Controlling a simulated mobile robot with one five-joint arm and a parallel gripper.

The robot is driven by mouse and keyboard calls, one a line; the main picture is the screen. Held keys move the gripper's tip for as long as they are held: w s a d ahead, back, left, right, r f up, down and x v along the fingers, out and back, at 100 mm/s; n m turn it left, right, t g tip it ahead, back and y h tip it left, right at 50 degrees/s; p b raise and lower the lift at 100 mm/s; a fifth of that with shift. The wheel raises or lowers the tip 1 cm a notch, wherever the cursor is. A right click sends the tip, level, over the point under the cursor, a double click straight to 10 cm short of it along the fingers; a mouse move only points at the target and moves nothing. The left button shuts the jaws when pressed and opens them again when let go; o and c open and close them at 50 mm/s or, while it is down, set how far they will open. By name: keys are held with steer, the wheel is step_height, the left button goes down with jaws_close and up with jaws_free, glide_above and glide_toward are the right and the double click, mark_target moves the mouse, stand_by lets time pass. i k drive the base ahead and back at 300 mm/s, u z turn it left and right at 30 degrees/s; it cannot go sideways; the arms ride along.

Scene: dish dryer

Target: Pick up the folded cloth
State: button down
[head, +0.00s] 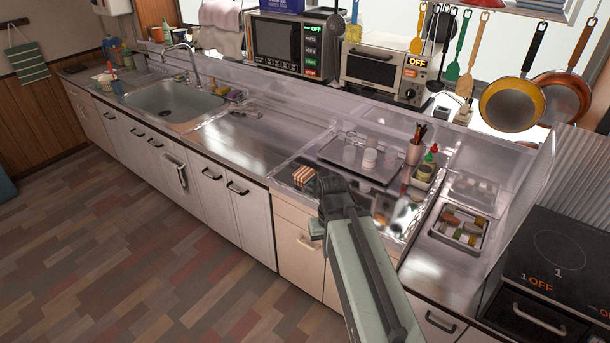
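A small folded cloth (303,174) with orange-brown and white stripes lies near the front edge of the steel counter, left of the metal tray. My gripper (328,183) is at the end of my grey-green arm, which reaches up from the bottom of the head view. It is just right of the cloth and looks very close to it. I cannot tell whether they touch. The gripper's fingers are dark and seen from behind, so their opening is hidden.
To the right are a pink utensil cup (414,153), a bottle caddy (424,177) and a spice tray (461,230). The counter toward the sink (175,100) is mostly clear.

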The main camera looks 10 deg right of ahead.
mark_target(304, 174)
steer(key=z, duration=0.05)
steer(key=k, duration=0.5)
steer(key=u, duration=0.35)
steer(key=i, duration=0.6)
steer(key=u, duration=0.7)
steer(key=i, duration=1.65)
steer(key=z, duration=0.1)
